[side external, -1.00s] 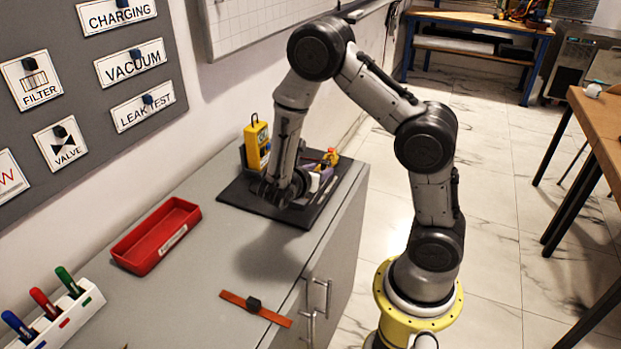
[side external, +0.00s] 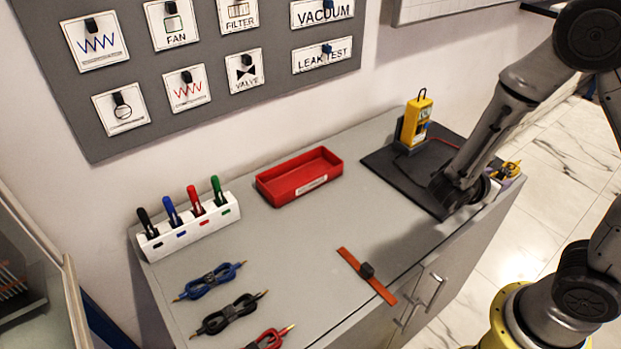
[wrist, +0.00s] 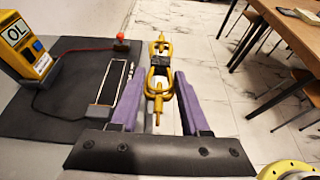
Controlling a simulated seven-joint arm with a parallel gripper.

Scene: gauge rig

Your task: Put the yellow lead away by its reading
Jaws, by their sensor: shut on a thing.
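The yellow lead (wrist: 158,82), a looped bundle with a dark tie at its middle and metal tips, lies between the two purple fingers of my gripper (wrist: 158,92) in the wrist view. My gripper is shut on it. In the side view my gripper (side external: 490,186) is at the right edge of the black mat, and the yellow lead (side external: 511,168) shows partly behind it. The yellow meter (side external: 415,122) stands upright at the back of the mat. In the wrist view the meter (wrist: 25,50) reads "OL". Whether the lead touches anything below is unclear.
The black mat (side external: 390,172) carries a red-topped post (wrist: 122,40). A red tray (side external: 300,178) sits mid-bench. A white pen rack (side external: 190,232), blue (side external: 210,281), black (side external: 230,313) and red leads (side external: 270,340) are left. An orange strap (side external: 367,272) lies in front. Labelled cards hang behind.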

